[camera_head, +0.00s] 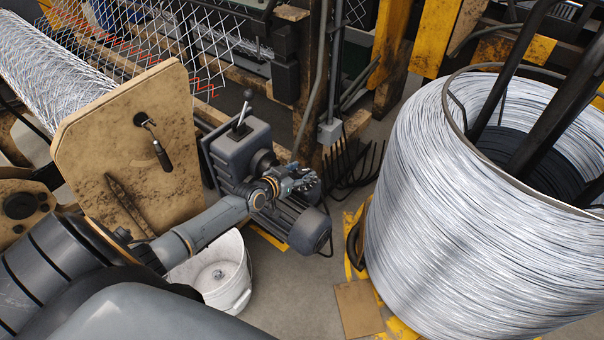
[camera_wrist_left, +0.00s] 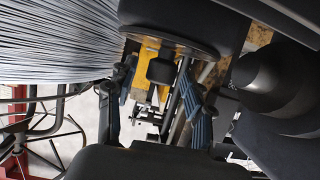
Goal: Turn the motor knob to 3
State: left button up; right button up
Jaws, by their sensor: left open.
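The grey motor (camera_head: 305,230) with its box-shaped housing (camera_head: 240,148) stands near the middle of the head view. A dark round part (camera_head: 262,161) sits on the housing's right side; I cannot tell whether it is the motor knob, and no numbers are readable. A lever with a black ball (camera_head: 247,95) rises from the housing top. My left gripper (camera_head: 305,181) is over the motor, just right of the housing, and hides part of both. In the left wrist view its two fingers (camera_wrist_left: 155,100) are spread, with a small dark block (camera_wrist_left: 160,71) seen between them. My right gripper is out of view.
A large wire coil (camera_head: 440,210) stands at the right. A white bucket (camera_head: 220,275) is below my left arm. A worn tan plate with a crank handle (camera_head: 160,153) stands at the left, with woven mesh (camera_head: 190,40) behind. Grey floor (camera_head: 305,290) is clear in front of the motor.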

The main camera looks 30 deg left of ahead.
pick_arm(q)
jog(key=shift+w+f, duration=0.2)
jog(key=shift+w, duration=0.25)
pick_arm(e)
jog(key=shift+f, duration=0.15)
pick_arm(q)
jog(key=c, duration=1.1)
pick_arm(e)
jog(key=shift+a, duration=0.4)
